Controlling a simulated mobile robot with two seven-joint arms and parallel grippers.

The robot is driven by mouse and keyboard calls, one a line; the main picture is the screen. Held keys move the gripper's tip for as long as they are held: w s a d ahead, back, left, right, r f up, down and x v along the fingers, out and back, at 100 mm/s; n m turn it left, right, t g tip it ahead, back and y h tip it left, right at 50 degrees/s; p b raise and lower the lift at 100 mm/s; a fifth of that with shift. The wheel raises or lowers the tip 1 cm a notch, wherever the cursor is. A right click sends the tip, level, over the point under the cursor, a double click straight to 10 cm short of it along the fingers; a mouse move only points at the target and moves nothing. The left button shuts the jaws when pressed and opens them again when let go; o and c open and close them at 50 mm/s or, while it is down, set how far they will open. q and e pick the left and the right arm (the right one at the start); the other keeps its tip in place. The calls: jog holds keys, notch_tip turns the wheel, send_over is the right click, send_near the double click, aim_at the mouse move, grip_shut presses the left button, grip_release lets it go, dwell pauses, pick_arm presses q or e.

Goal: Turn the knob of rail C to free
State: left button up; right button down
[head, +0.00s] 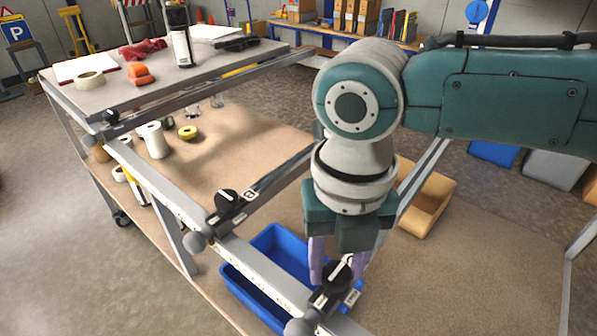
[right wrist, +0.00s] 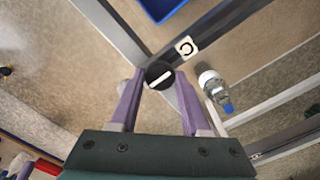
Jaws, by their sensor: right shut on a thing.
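The knob of rail C is black with a white pointer bar; it shows in the head view (head: 338,274) and the right wrist view (right wrist: 158,75). A white tag with a C (right wrist: 187,46) sits beside it on the rail. My right gripper (head: 336,277) comes down from above, its two purple fingers on either side of the knob and shut on it. In the head view the pointer slants up to the right. The scale marks around the knob are too small to read. My left gripper is not in view.
A second knob (head: 228,202) with a B tag (head: 251,193) sits farther back on the frame. A blue crate (head: 236,283) and a tan bin (head: 438,192) stand on the lower board. A bottle with a blue cap (right wrist: 215,90) shows right of the gripper in the wrist view.

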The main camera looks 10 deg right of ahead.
aim_at(335, 272)
jog(key=shift+c, duration=1.8)
grip_release()
jog(key=shift+r, duration=0.1)
notch_tip(335, 272, up, 10)
jog(key=shift+a, duration=0.1)
